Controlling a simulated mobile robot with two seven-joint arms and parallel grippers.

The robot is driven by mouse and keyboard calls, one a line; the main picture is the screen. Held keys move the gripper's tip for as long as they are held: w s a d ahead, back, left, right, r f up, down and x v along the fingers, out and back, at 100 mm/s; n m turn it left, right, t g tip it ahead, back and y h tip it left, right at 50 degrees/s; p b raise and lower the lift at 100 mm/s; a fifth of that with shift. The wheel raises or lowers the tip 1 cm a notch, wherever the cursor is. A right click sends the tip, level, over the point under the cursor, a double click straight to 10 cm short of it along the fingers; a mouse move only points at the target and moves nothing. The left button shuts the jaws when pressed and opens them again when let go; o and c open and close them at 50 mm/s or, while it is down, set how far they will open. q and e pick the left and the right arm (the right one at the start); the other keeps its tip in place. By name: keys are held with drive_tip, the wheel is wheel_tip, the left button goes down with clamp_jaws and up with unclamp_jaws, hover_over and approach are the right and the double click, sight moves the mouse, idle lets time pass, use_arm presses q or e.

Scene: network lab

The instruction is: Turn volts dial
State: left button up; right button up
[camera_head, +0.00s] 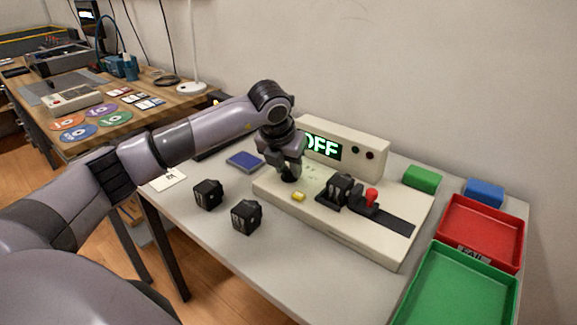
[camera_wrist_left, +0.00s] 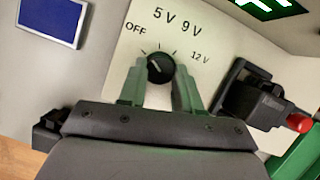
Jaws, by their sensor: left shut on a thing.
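The volts dial is a small black round knob (camera_wrist_left: 160,67) on a cream panel (camera_wrist_left: 112,60), with OFF, 5 V, 9 V and 12 V printed around it. Its pale mark seems to point up-left, toward OFF. My left gripper (camera_wrist_left: 160,85) is shut on the dial, one green finger on each side. In the head view my left gripper (camera_head: 289,176) reaches down onto the left part of the cream test station (camera_head: 335,232) and hides the dial. The station's display (camera_head: 322,147) reads OFF in green. My right gripper is not in view.
A black socket with a block (camera_head: 341,188) and a red-knobbed lever (camera_head: 371,195) stand right of the dial, near a yellow button (camera_head: 298,196). Two black blocks (camera_head: 208,194) (camera_head: 246,217) lie in front. A red FAIL tray (camera_head: 482,232) and green tray (camera_head: 458,290) are at right.

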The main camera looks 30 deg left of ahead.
use_arm(q)
drive_tip(key=m+h, duration=0.1)
drive_tip(key=m, duration=0.2)
drive_tip(key=shift+a, duration=0.2)
drive_tip(key=shift+w+a+m+h+p, duration=0.15)
drive_tip(key=shift+m+h, duration=0.25)
drive_tip(key=shift+m, duration=0.65)
drive_tip(key=shift+s+d+m+h+p, duration=0.15)
drive_tip(key=shift+m+h, duration=0.25)
drive_tip(key=shift+m, duration=0.65)
drive_tip(key=shift+w+a, duration=0.1)
drive_tip(key=o, duration=1)
drive_tip(key=shift+o, duration=0.2)
drive_tip(key=v, duration=0.7)
drive_tip(key=shift+r, duration=0.15)
drive_tip(key=shift+g, duration=0.3)
